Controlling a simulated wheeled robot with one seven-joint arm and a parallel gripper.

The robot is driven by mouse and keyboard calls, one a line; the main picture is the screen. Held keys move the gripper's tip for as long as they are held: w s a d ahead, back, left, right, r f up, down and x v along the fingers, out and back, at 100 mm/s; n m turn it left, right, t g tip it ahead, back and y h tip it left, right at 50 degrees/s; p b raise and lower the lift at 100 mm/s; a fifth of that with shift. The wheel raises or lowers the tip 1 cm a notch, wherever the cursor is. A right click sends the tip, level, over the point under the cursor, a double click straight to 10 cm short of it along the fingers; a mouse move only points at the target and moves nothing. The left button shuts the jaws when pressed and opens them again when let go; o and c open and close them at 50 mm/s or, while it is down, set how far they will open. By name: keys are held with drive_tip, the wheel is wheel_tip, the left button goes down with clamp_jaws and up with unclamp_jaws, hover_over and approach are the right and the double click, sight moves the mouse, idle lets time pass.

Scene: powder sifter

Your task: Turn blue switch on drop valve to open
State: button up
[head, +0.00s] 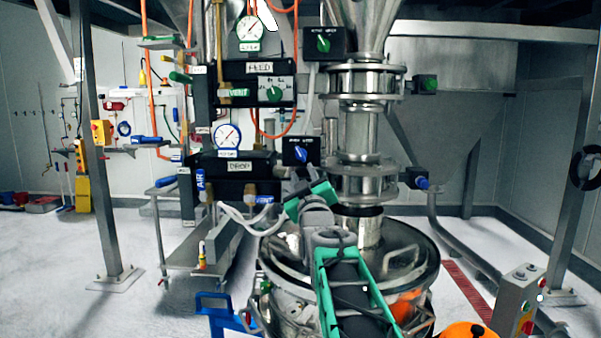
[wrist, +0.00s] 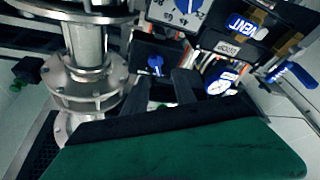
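The black drop valve panel (head: 236,165), labelled DROP, stands left of my gripper (head: 298,182). A blue switch (head: 301,154) sits on a small black box just above my gripper. The wrist view looks inverted. There, this blue switch (wrist: 155,64) shows beyond my gripper (wrist: 160,80), with a gap between them. A pale plate with markings and another blue switch (wrist: 182,5), partly cut off, is at the top, beside the VENT label (wrist: 243,24). My dark fingers look apart, with nothing seen between them. My arm hides part of the panel in the head view.
A steel pipe column (head: 358,135) stands right of the switch box, above a round steel vessel (head: 400,245). A pressure gauge (head: 227,136) sits above the drop panel. A blue-handled valve (wrist: 290,72) is at the right in the wrist view. The left floor is partly clear.

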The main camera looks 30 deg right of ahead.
sight(300, 154)
drive_tip(key=p+x, duration=0.1)
drive_tip(key=x, duration=0.1)
drive_tip(key=p+x, duration=0.1)
drive_tip(key=x, duration=0.2)
drive_tip(key=r+p+x, duration=0.1)
drive_tip(key=x, duration=0.2)
drive_tip(key=shift+s, duration=0.2)
drive_tip(key=shift+c, duration=0.4)
clamp_jaws()
